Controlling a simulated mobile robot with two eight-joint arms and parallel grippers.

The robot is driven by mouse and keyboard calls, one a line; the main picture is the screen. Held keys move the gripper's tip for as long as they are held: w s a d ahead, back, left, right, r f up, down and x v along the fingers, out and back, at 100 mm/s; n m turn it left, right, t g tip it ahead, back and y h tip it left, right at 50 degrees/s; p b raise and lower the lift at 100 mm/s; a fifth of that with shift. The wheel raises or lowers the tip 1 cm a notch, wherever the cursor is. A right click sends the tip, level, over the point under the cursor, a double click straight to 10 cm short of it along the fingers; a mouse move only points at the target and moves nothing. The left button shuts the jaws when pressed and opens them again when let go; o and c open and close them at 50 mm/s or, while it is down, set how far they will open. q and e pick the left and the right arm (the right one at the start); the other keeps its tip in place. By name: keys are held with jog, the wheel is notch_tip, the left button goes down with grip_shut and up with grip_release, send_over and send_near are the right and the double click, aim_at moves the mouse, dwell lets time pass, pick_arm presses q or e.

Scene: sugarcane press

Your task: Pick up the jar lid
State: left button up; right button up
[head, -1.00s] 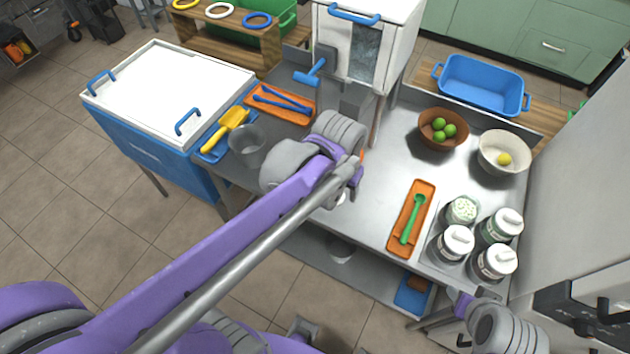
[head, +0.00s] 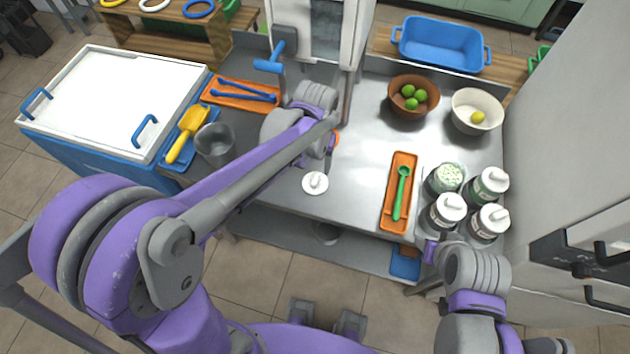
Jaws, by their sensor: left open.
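The white jar lid (head: 315,184), round with a knob on top, lies on the steel counter (head: 350,185) left of the orange tray. An uncovered jar (head: 445,179) with pale green contents stands among the lidded jars at the right. My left gripper (head: 327,160) is open above the counter, just beyond the lid and apart from it; its wrist partly hides its fingers. My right gripper (head: 431,250) is low at the counter's front edge, below the jars; its fingers are too small and hidden to read.
The orange tray (head: 387,220) holds a green spoon (head: 402,190). Lidded jars (head: 447,212) crowd the right side. A brown bowl of limes (head: 396,88) and a white bowl (head: 465,97) stand behind. A clear cup (head: 214,146) stands at left. Counter around the lid is clear.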

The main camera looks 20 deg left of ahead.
aim_at(315, 179)
pick_arm(q)
jog(key=f, duration=0.5)
jog(key=shift+s, duration=0.25)
grip_shut()
